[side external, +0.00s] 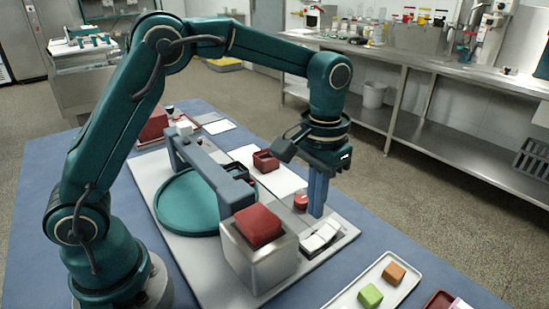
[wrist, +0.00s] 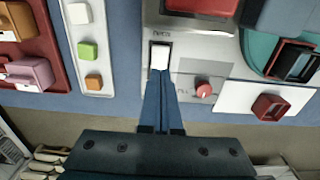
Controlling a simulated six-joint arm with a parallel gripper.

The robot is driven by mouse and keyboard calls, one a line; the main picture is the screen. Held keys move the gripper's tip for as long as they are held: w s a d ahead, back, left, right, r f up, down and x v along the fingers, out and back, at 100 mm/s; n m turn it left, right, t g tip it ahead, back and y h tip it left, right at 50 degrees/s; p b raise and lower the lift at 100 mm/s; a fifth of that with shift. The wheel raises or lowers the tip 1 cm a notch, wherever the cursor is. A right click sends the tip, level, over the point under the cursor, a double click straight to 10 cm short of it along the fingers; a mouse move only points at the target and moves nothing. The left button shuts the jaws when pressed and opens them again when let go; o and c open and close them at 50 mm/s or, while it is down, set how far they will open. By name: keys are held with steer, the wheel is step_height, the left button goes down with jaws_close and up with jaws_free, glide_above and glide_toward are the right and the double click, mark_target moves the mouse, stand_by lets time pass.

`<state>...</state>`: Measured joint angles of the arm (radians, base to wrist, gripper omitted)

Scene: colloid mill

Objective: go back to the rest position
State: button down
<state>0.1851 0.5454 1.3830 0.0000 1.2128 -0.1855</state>
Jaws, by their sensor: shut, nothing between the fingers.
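My gripper (side external: 317,213) is shut and empty, its blue fingers pointing down over the control panel of the mill. In the wrist view, the closed fingers (wrist: 160,74) end at the lower edge of a white rocker switch (wrist: 160,56). In the side view, the switch (side external: 321,235) lies just below and in front of the fingertips. I cannot tell whether they touch it. A red knob (side external: 300,201) stands on the panel beside the fingers; it also shows in the wrist view (wrist: 203,90).
A grey metal box with a red block (side external: 257,225) on top stands left of my fingers. Behind are a teal round tray (side external: 188,203) and a red open box (side external: 265,160) on a white sheet. A white tray (side external: 342,301) with green and orange cubes lies in front.

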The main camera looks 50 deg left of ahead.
step_height(320, 180, up, 7)
steer(key=s+a+t, duration=0.2)
steer(key=s+a+r+t, duration=0.1)
steer(key=s, duration=0.2)
steer(key=s+a+r+t, duration=0.1)
steer(key=s, duration=0.2)
steer(key=s+a+r+t, duration=0.1)
steer(key=s, duration=0.2)
steer(key=shift+s+a+r+n, duration=0.1)
steer(key=shift+s+a+n, duration=0.15)
steer(key=shift+n, duration=0.15)
steer(key=shift+m+t, duration=0.3)
steer(key=shift+m, duration=0.1)
steer(key=s+f, duration=0.4)
steer(key=shift+a+f, duration=0.1)
steer(key=shift+a, duration=0.15)
